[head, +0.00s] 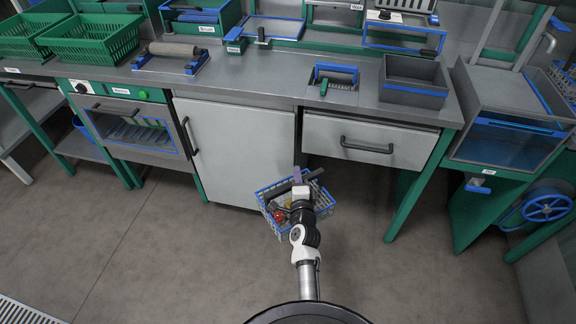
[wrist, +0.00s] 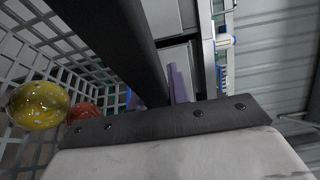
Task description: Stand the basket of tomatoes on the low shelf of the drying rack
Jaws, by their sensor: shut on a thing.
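The basket (head: 266,203), a grey lattice with a blue rim, is low in front of the bench in the head view, partly hidden by my arm. A red tomato (head: 279,216) shows inside it. In the wrist view the lattice wall (wrist: 72,58) is at left, with a yellow, speckled tomato (wrist: 38,104) and a red tomato (wrist: 84,113) beside it. My gripper (head: 298,177) is over the basket, shut on its dark handle (wrist: 108,42). One pale purple finger (wrist: 180,84) shows beside the handle. I cannot make out the drying rack for certain.
The steel bench (head: 252,79) with a white cabinet door (head: 235,150) and a drawer (head: 365,138) stands just beyond the basket. Green crates (head: 95,40) and a grey bin (head: 414,82) sit on top. A blue handwheel (head: 547,207) is at right. Open floor (head: 150,240) lies left.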

